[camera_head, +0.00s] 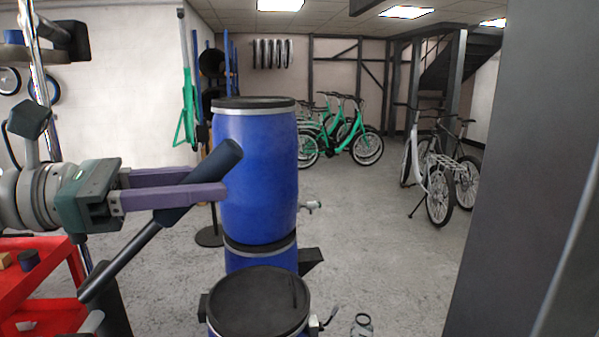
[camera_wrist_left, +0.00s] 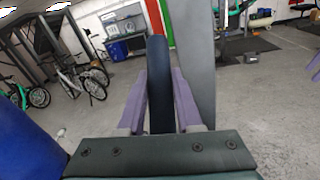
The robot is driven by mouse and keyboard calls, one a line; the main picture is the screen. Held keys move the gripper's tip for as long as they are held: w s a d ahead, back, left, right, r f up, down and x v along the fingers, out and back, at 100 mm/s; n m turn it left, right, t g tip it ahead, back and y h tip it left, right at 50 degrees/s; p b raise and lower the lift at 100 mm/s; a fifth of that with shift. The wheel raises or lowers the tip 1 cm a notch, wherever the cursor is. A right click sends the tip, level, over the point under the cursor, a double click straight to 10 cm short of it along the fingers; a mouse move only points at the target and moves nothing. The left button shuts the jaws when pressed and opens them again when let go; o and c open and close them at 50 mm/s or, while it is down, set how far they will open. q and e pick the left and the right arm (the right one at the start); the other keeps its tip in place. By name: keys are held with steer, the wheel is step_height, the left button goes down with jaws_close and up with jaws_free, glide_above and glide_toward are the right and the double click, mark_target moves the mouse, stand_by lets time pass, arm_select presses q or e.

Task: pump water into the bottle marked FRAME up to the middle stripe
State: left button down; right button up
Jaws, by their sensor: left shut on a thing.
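My left gripper (camera_head: 208,187) has its purple fingers closed around the thick dark grip of a pump handle (camera_head: 225,160). The handle tilts, its rod running down to the lower left. The same handle stands between the fingers in the left wrist view (camera_wrist_left: 159,80). A small clear bottle (camera_head: 362,326) shows at the bottom edge of the head view, cut off by the frame; I cannot read a mark, stripe or water level on it.
A tall blue barrel (camera_head: 258,170) with a tap (camera_head: 313,206) stands just behind the gripper. A black-lidded barrel (camera_head: 258,302) is in front of it. A red cart (camera_head: 30,285) is at left, a dark pillar (camera_head: 515,170) at right. Open floor and parked bikes lie beyond.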

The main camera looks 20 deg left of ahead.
arm_select(q)
steer(key=w+d+f+g+y+p, duration=0.1)
steer(key=d+f+g+y+p, duration=0.1)
steer(key=f, duration=0.6)
steer(key=w+d+f+m+g+y+p, duration=0.1)
steer(key=d+f+g+y+p, duration=0.1)
steer(key=f+y+p, duration=0.3)
step_height(320, 180, down, 3)
steer(key=shift+w+d+f+g+y+p, duration=0.1)
steer(key=shift+w+d+g+y+p, duration=0.25)
steer(key=shift+g, duration=0.35)
steer(key=shift+a, duration=0.15)
steer(key=c, duration=0.9)
jaws_free()
steer(key=shift+c, duration=0.2)
steer(key=o, duration=0.4)
steer(key=shift+c, duration=0.2)
